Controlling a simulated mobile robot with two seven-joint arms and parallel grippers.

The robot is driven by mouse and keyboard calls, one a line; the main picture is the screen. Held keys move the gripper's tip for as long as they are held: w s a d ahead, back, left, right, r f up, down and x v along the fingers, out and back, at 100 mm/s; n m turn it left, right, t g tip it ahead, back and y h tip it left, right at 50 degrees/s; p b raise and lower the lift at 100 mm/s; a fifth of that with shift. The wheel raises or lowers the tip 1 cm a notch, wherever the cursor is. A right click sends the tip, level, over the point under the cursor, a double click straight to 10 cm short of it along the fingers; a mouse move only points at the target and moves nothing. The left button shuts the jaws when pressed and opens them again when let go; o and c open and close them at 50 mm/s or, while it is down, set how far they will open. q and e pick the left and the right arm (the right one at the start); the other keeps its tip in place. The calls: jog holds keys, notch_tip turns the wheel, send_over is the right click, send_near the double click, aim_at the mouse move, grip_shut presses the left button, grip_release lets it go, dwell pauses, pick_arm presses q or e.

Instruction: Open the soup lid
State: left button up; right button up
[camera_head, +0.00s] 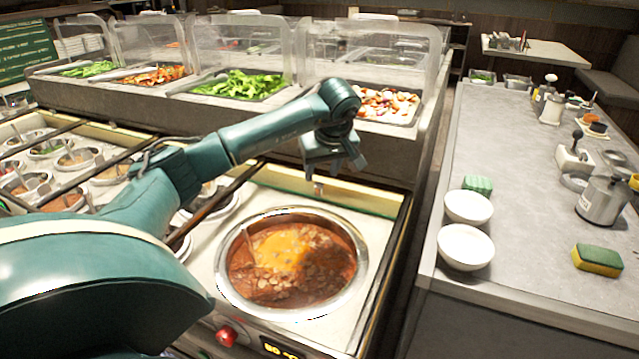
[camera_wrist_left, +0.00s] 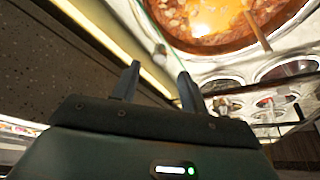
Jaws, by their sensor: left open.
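The soup pot (camera_head: 222,262) is a round well with a metal rim, full of red-brown soup (camera_head: 290,268) with a yellow patch. The soup shows plainly, and I see no opaque lid over it; I cannot tell whether a clear one is there. A small pale knob-like part (camera_head: 318,188) stands at the pot's far side. My left gripper (camera_head: 335,168) is above that far side, open and empty. In the left wrist view, its two fingers (camera_wrist_left: 158,86) are apart, with the small part (camera_wrist_left: 160,50) beyond them and the soup (camera_wrist_left: 205,22) farther off. My right gripper is out of view.
Several sauce wells (camera_head: 75,160) are to the left. Clear guards (camera_head: 375,60) and food trays (camera_head: 240,86) stand behind the pot. The right counter (camera_head: 520,190) holds two white bowls (camera_head: 466,247), sponges (camera_head: 598,260) and a metal canister (camera_head: 602,200). A red knob (camera_head: 226,336) is in front.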

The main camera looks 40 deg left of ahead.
aim_at(319, 185)
pick_arm(q)
jog(key=shift+x, duration=2.75)
jog(key=shift+c, duration=0.4)
grip_shut()
